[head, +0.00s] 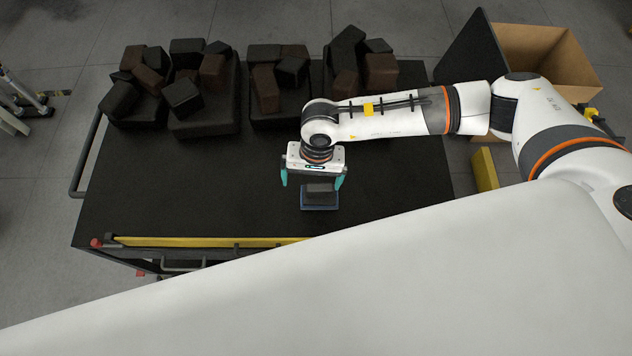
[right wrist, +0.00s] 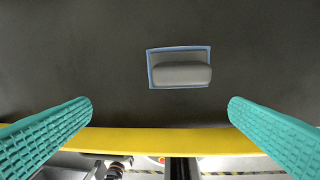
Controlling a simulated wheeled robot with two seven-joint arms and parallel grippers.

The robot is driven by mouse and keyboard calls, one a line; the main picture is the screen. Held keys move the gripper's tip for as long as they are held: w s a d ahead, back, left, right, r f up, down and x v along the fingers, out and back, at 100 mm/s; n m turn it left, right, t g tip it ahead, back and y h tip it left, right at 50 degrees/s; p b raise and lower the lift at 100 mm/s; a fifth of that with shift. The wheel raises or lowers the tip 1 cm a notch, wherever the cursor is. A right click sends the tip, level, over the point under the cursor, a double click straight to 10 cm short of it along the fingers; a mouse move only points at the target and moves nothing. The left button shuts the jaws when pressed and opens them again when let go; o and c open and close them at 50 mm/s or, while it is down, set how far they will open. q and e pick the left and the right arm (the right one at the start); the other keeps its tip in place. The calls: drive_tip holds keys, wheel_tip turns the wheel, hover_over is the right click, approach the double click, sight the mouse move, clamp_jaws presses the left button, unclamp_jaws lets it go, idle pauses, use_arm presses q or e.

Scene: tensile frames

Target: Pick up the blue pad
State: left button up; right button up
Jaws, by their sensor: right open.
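The blue pad (head: 319,204) lies on the black cart top (head: 230,185), near its front edge. It has a thin blue rim and a raised grey block on top, clearest in the right wrist view (right wrist: 181,75). My right gripper (head: 311,182) is open, with its teal fingers apart, and points down over the pad. In the right wrist view the pad is ahead of the two fingertips (right wrist: 160,105) and between their lines, touching neither. Nothing is between the fingers. My left gripper is not in view.
Several piles of dark blocks (head: 205,100) stand along the cart's back. A yellow strip (head: 200,242) runs along the front edge. An open cardboard box (head: 540,55) stands at the back right. A yellow piece (head: 484,170) is at the cart's right. The cart top left of the pad is clear.

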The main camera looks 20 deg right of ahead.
sight(321, 184)
drive_tip(key=d, duration=0.1)
drive_tip(key=w, duration=0.1)
drive_tip(key=d+f+h, duration=0.1)
drive_tip(key=shift+w+d+n+t, duration=0.15)
drive_tip(key=shift+d+n+t, duration=0.15)
drive_tip(key=shift+d, duration=0.05)
wheel_tip(321, 184, down, 5)
drive_tip(key=shift+a+f, duration=0.1)
drive_tip(key=shift+a+f+p, duration=0.15)
drive_tip(key=shift+f+p, duration=0.4)
drive_tip(key=shift+f, duration=2.3)
drive_tip(key=c, duration=0.7)
wheel_tip(321, 184, up, 10)
drive_tip(key=shift+r, duration=0.1)
drive_tip(key=shift+c, duration=0.2)
